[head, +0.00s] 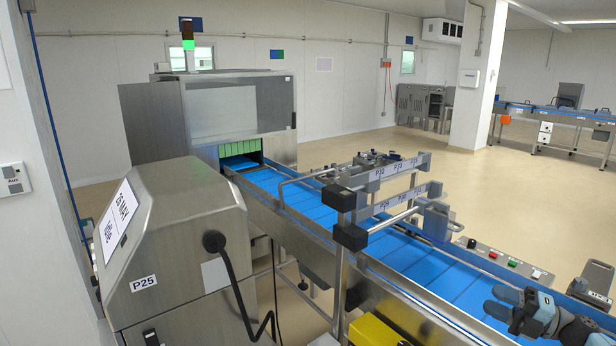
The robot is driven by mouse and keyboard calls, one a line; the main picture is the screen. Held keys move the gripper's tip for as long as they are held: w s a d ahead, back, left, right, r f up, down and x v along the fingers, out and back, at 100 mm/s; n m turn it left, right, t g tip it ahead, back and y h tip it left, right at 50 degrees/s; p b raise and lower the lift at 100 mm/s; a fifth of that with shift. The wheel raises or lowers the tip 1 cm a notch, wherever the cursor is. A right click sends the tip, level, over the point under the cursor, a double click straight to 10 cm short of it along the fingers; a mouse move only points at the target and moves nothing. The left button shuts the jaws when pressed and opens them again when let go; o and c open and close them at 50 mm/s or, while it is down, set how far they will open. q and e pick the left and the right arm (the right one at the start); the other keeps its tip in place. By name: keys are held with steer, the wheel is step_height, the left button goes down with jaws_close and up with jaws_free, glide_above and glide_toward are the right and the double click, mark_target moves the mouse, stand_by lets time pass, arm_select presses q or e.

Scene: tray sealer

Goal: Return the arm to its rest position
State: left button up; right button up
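My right gripper (491,301) is at the lower right, over the near end of the blue conveyor belt (300,194). Its two dark fingers point left with a gap between them, and nothing shows in the gap. I cannot tell how high it is above the belt. My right arm runs out of the picture at the lower right corner. My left gripper is not in view.
The belt enters a steel cabinet (215,112) through green strips (238,148). Rails (385,205) cross above the belt. A button panel (510,262) lies beyond it. Open floor (440,160) lies behind.

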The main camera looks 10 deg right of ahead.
steer(key=s+a+f+m+t+h+b, duration=0.1)
steer(key=s+a+f+m+t+h, duration=0.25)
steer(key=a+f+m+h, duration=0.35)
steer(key=s+a+f+m+t+h+b, duration=0.15)
steer(key=s+a+f+m, duration=0.35)
steer(key=f+m, duration=0.55)
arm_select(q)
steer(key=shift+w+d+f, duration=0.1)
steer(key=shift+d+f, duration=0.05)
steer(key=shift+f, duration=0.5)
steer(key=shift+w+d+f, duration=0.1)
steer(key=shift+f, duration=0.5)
arm_select(e)
steer(key=s+a+f+m+g+h, duration=0.4)
steer(key=s+a+f+m+g, duration=0.2)
steer(key=s+a+f+m, duration=0.3)
steer(key=s+a+f, duration=0.4)
steer(key=s+a, duration=0.2)
steer(key=s, duration=0.1)
steer(key=shift+a+f, duration=0.15)
steer(key=shift+f, duration=0.05)
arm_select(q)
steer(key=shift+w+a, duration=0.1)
arm_select(e)
steer(key=shift+s, duration=0.1)
steer(key=shift+o, duration=0.7)
